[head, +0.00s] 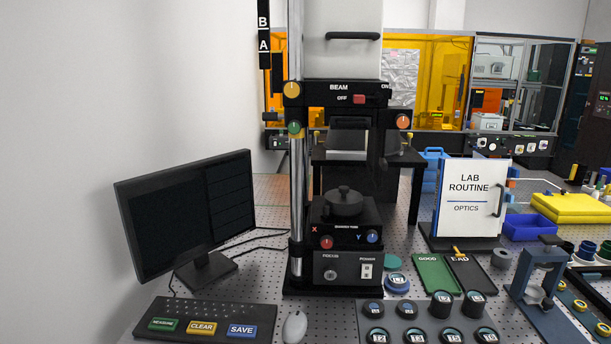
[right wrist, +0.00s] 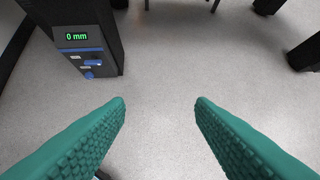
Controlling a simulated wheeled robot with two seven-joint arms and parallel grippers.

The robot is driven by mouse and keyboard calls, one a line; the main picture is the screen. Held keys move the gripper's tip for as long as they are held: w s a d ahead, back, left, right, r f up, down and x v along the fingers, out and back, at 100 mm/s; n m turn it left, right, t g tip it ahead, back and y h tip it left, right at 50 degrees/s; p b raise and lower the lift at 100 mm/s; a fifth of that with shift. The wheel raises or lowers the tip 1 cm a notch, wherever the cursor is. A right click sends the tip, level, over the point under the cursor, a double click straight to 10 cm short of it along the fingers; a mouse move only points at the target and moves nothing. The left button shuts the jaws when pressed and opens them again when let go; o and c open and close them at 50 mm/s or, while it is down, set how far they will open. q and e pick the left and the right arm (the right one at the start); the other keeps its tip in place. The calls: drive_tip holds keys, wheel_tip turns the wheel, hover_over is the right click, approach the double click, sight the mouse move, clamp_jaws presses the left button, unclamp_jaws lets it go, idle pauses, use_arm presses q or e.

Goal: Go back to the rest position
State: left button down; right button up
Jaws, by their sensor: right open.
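My right gripper (right wrist: 160,112) shows in the right wrist view as two green textured fingers. They are wide apart with nothing between them, and they point at bare grey floor. Neither gripper shows in the head view. The interferometer (head: 341,250) stands upright at the middle of the bench in the head view. A dark round piece with a knob (head: 344,203) sits on its stage. Its beam bar (head: 345,92) is above, with a red switch.
A monitor (head: 188,215), keyboard (head: 205,321) and mouse (head: 294,326) are at the left. A GOOD tray (head: 435,278), a lens holder tray (head: 405,312) and a LAB ROUTINE board (head: 469,200) are at the right. A dark column reading "0 mm" (right wrist: 80,40) stands on the floor.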

drive_tip(key=s+a+f+n+g, duration=0.1)
drive_tip(key=s+a+f+g, duration=0.1)
drive_tip(key=s+a+f, duration=0.3)
drive_tip(key=s+a+f+n+g+y, duration=0.1)
drive_tip(key=s+a+f+g, duration=0.1)
drive_tip(key=s+a+f, duration=0.4)
drive_tip(key=s+a+f+n+g, duration=0.1)
drive_tip(key=s+a+f, duration=0.4)
drive_tip(key=s, duration=0.8)
drive_tip(key=shift+s+a+f+n+g+y, duration=0.2)
drive_tip(key=shift+a+f+n+g+y, duration=0.2)
drive_tip(key=shift+g, duration=0.3)
